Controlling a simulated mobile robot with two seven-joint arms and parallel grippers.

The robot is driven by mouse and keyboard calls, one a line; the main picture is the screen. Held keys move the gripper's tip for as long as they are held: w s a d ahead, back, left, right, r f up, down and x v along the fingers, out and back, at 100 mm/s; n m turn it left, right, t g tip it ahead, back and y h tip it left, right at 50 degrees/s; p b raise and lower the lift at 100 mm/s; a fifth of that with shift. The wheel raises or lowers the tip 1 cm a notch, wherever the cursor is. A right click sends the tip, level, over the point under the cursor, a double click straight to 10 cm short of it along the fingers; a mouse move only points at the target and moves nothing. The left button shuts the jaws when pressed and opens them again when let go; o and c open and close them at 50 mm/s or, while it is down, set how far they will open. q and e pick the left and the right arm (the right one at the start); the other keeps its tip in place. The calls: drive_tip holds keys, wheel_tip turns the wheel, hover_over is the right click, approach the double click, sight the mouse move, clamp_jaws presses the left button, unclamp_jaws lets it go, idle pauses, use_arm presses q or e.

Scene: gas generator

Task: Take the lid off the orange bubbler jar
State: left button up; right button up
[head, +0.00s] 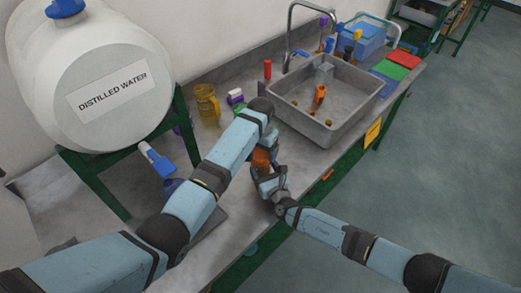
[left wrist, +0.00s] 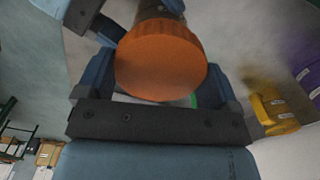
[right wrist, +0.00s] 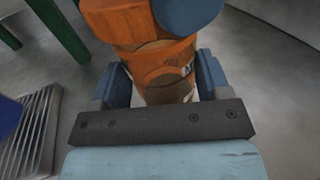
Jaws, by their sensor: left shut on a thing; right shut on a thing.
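The bubbler jar (right wrist: 168,92) has a brownish body with an orange band and a partly hidden label. It stands between my two grippers near the counter's front edge, where a bit of its orange (head: 261,158) shows in the head view. Its round orange lid (left wrist: 160,62) faces the left wrist camera. My left gripper (left wrist: 158,75) is shut on the lid from above, with a finger on each side. My right gripper (right wrist: 160,82) is shut around the jar's body, below the lid. I cannot tell whether the lid is seated or loose. The jar's base is hidden.
A distilled water tank (head: 60,85) stands at the left on a green frame. A yellow mug (head: 207,104) is behind my left arm. A sink (head: 325,100) with an orange item in it lies to the right. Red and green mats (head: 403,60) lie farther right.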

sight(260, 150)
use_arm(q)
drive_tip(key=shift+r, duration=2)
use_arm(e)
drive_tip(key=o, duration=1.8)
